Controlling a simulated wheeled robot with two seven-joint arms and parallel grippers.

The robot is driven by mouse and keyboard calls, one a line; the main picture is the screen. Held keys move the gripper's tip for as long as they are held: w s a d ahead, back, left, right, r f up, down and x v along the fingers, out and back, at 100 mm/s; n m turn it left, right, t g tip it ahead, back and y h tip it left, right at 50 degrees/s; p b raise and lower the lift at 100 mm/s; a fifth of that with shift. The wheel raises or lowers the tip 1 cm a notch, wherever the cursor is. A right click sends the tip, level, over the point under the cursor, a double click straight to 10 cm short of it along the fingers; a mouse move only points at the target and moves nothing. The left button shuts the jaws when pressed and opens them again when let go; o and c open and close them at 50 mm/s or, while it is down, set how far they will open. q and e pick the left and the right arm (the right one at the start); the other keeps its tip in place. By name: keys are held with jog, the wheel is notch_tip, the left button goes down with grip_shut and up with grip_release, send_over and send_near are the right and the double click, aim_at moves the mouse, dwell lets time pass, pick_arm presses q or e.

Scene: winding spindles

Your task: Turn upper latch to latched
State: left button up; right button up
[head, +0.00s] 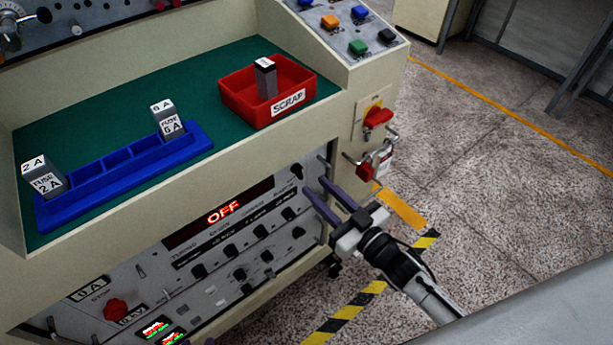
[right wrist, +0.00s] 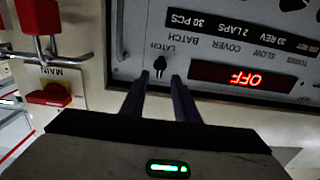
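The latch is a small black turn knob (right wrist: 160,64) labelled LATCH, on the grey panel beside the lit OFF display (right wrist: 242,77). The right wrist view shows the panel upside down. In the head view the knob (head: 297,172) is near the panel's upper right corner. My right gripper (head: 319,188) has its two dark fingers spread apart with nothing between them. In the right wrist view its fingertips (right wrist: 159,80) point at the panel, with the knob showing just beyond the gap. They appear apart from the knob. My left gripper is not in view.
A red main switch (head: 377,117) and a hanging red padlock (head: 367,170) are on the cabinet side near my right gripper. A metal handle (right wrist: 119,30) runs beside the latch. Above are a blue fuse rack (head: 100,188) and a red SCRAP bin (head: 245,110).

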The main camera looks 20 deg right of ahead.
aim_at(302, 173)
jog(key=x, duration=0.5)
jog(key=shift+w+a, duration=0.1)
jog(key=shift+w, duration=0.05)
grip_shut()
